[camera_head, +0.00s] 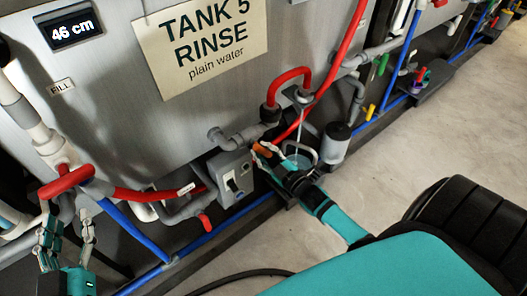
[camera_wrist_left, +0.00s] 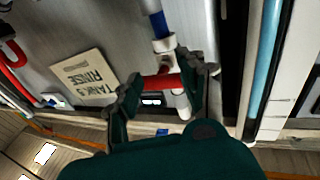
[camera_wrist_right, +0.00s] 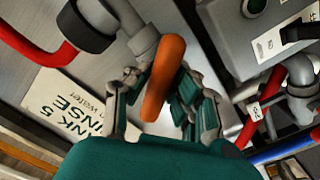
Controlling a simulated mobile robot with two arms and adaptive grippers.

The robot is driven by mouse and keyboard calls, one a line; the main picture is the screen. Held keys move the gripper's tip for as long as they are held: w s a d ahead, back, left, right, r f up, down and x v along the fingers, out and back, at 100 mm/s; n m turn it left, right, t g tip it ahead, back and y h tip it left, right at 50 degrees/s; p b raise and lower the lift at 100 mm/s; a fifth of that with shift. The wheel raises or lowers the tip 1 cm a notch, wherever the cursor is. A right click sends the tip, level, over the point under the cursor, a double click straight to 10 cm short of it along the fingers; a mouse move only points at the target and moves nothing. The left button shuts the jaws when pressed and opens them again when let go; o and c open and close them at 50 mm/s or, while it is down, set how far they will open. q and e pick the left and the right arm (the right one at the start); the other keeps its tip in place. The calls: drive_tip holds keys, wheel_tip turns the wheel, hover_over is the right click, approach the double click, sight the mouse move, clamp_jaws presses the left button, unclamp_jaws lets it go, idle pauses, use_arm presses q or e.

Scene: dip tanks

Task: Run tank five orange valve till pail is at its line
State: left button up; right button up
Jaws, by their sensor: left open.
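The orange valve handle (camera_head: 262,150) sits low on the front of tank five (camera_head: 150,130). My right gripper (camera_head: 275,155) is at it; in the right wrist view the orange handle (camera_wrist_right: 165,80) lies between the spread fingers, closer to the right one, with a gap on the left. The pail (camera_head: 303,160) stands on the floor side under the outlet, partly hidden by my right arm. A thin pale stream seems to fall into it; its line cannot be made out. My left gripper (camera_head: 66,232) is open just below the red fill handle (camera_head: 66,182), also seen in the left wrist view (camera_wrist_left: 158,82).
A display (camera_head: 70,28) reads 46 cm beside the TANK 5 RINSE sign (camera_head: 205,40). A grey switch box (camera_head: 232,178) is left of the orange valve. A grey canister (camera_head: 335,143) stands right of the pail.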

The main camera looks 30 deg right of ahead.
clamp_jaws()
use_arm(q)
drive_tip(key=shift+f, duration=0.1)
use_arm(e)
drive_tip(key=m+p, duration=0.2)
drive_tip(key=shift+r+m, duration=0.15)
drive_tip(key=shift+m, duration=0.25)
drive_tip(key=m+p, duration=0.2)
drive_tip(key=m, duration=0.2)
drive_tip(key=shift+p, duration=0.35)
use_arm(q)
drive_tip(key=s+a+f+g+y, duration=0.2)
drive_tip(key=s+a+f+g, duration=0.1)
drive_tip(key=s+f+g, duration=0.3)
drive_tip(key=s+a+f+g+y, duration=0.2)
drive_tip(key=s+f+g, duration=0.4)
drive_tip(key=f, duration=0.3)
drive_tip(key=shift+s+a+f+n+g, duration=0.35)
drive_tip(key=shift+s+a+n+g, duration=0.1)
drive_tip(key=shift+s, duration=0.15)
use_arm(e)
drive_tip(key=shift+m, duration=0.4)
drive_tip(key=shift+f, duration=0.2)
drive_tip(key=o, duration=0.6)
unclamp_jaws()
drive_tip(key=shift+c, duration=0.2)
